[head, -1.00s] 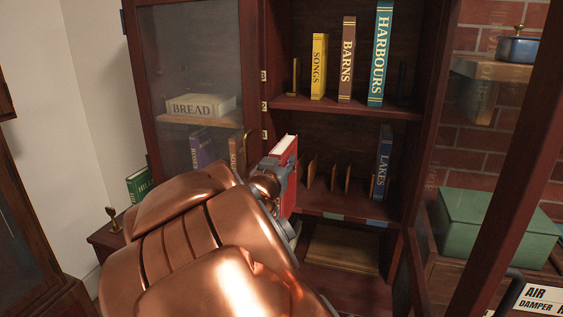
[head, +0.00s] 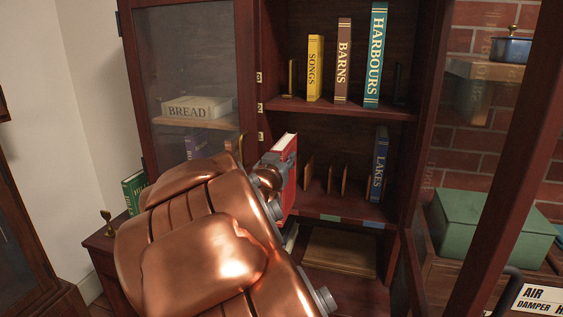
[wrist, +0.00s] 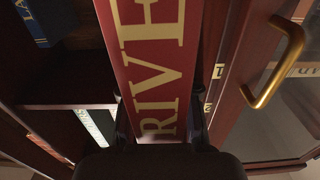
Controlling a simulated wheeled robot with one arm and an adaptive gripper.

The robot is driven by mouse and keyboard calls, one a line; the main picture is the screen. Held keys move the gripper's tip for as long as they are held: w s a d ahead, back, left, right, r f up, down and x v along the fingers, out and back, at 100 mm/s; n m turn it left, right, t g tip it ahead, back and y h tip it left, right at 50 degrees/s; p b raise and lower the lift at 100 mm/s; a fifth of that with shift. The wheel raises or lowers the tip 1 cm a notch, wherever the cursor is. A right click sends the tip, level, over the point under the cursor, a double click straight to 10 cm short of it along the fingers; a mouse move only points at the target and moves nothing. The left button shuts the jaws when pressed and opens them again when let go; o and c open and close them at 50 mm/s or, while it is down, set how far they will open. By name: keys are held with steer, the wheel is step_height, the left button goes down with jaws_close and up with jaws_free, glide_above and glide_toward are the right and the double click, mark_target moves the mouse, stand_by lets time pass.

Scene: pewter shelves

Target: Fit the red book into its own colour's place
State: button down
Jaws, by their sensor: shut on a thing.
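The red book (head: 285,168) is held upright in my gripper (head: 274,175) at the left front of the cabinet's middle shelf. In the wrist view its red spine (wrist: 155,65) shows large gold letters reading "RIVE", between the two dark fingers (wrist: 162,128). The middle shelf (head: 318,203) has several thin upright dividers (head: 331,179) and a blue LAKES book (head: 379,165) at its right. Coloured marks (head: 348,221), teal, brownish and blue, lie along its front edge. The left end of that edge is hidden behind the book and my arm, so I cannot see a red mark there.
Above stand a yellow SONGS book (head: 315,68), a brown BARNS book (head: 343,60) and a teal HARBOURS book (head: 376,55). An open glass door (head: 190,50) is at left; its brass handle (wrist: 277,62) is close in the wrist view. Another door frame (head: 480,160) is at right.

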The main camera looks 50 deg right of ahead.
steer(key=f+p+x, duration=0.1)
steer(key=p+x, duration=0.2)
steer(key=x, duration=1.4)
steer(key=shift+d, duration=0.4)
stand_by(1.6)
steer(key=shift+f, duration=0.1)
steer(key=c, duration=0.8)
jaws_free()
steer(key=shift+o, duration=0.2)
steer(key=shift+f, duration=0.1)
steer(key=shift+a, duration=0.1)
steer(key=v, duration=1.2)
